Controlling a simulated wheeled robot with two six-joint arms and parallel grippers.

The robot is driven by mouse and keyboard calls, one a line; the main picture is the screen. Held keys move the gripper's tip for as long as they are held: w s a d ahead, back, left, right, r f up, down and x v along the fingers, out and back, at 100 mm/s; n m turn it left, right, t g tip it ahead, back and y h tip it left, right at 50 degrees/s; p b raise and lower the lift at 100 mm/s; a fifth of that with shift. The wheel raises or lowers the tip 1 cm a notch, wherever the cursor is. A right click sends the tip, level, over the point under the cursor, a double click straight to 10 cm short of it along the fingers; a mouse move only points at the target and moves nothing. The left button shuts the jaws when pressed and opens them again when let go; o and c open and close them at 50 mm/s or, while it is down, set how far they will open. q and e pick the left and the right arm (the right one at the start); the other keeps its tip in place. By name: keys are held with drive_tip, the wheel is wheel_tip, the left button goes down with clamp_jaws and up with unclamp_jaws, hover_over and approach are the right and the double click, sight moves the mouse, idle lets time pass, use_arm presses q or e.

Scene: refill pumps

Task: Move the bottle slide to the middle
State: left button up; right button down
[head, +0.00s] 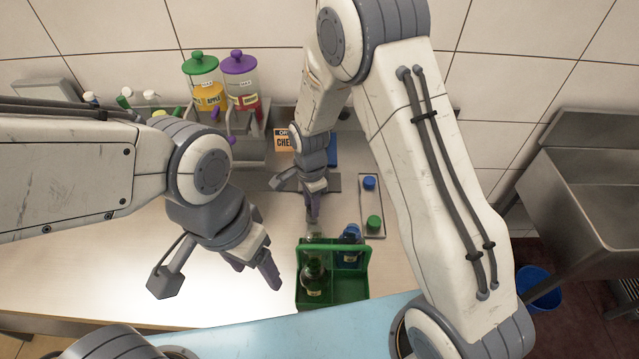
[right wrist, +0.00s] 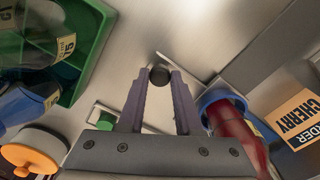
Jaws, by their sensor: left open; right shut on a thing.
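My right gripper (head: 312,216) reaches down to the counter behind the green caddy. In the right wrist view its two fingers (right wrist: 160,84) are shut on a small dark round knob (right wrist: 160,73). A dark grey flat plate (head: 332,183), which may be the bottle slide, lies under my right arm in front of the dispensers. I cannot tell how the knob joins it, and much of it is covered by the arm. No bottle is clearly visible on it. My left gripper (head: 215,283) is open and empty above the counter, left of the caddy.
The green caddy (head: 335,298) holds bottles near the front edge. A small tray has a blue cap (head: 369,182) and a green cap (head: 374,222). The left counter is clear.

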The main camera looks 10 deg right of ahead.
drive_tip(key=shift+w+a, duration=0.3)
drive_tip(key=shift+a, duration=1.1)
drive_tip(key=shift+w+a, duration=0.25)
drive_tip(key=shift+a, duration=1.15)
drive_tip(key=shift+w+a, duration=0.3)
drive_tip(key=shift+a, duration=1.1)
drive_tip(key=c, duration=0.5)
unclamp_jaws()
wheel_tip(320, 180, up, 10)
drive_tip(key=shift+r+b, duration=0.25)
drive_tip(key=shift+b, duration=0.6)
